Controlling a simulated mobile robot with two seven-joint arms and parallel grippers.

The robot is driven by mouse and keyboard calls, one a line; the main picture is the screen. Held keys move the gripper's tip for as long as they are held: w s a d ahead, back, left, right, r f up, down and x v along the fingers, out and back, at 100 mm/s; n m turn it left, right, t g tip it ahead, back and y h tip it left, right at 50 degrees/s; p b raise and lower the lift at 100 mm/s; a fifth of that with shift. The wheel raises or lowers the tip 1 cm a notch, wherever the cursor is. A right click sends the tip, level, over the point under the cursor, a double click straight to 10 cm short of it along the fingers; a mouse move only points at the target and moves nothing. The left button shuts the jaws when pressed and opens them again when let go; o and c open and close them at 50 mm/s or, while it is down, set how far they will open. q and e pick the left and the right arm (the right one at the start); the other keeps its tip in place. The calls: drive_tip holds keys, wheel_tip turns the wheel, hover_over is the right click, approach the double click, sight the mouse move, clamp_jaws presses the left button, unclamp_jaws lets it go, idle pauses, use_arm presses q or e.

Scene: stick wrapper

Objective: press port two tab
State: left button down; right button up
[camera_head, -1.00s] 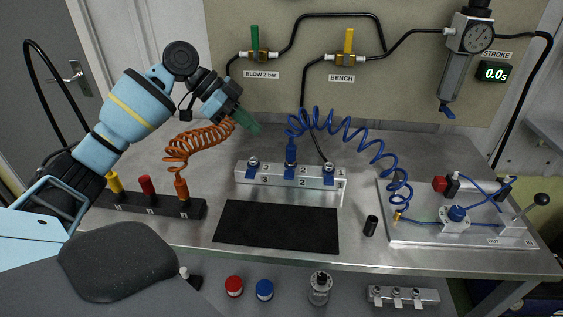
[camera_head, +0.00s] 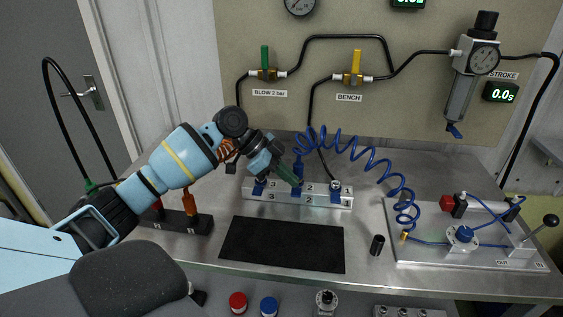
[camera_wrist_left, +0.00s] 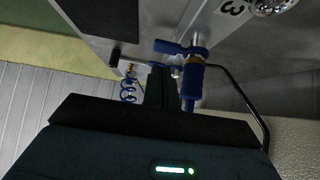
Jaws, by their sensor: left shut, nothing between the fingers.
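The silver manifold block (camera_head: 318,199) stands on the bench with numbered ports and blue tabs. The port two tab (camera_head: 297,191) is at the block's middle, partly covered by my gripper. A blue plug (camera_head: 299,168) with a coiled blue hose stands in port two. My left gripper (camera_head: 296,182) is shut and empty, its green fingers slanting down at port two. In the left wrist view the fingers (camera_wrist_left: 163,88) are beside the blue plug (camera_wrist_left: 192,88), close to a blue tab (camera_wrist_left: 174,47). Whether they touch the tab I cannot tell. My right gripper is not in view.
The coiled blue hose (camera_head: 372,160) arches right to a valve plate (camera_head: 430,252). A black mat (camera_head: 282,245) lies in front of the block. A small black cylinder (camera_head: 377,245) stands right of it. A dark plug rack (camera_head: 183,222) is at the left.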

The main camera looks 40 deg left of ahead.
use_arm(q)
drive_tip(key=shift+f, duration=0.9)
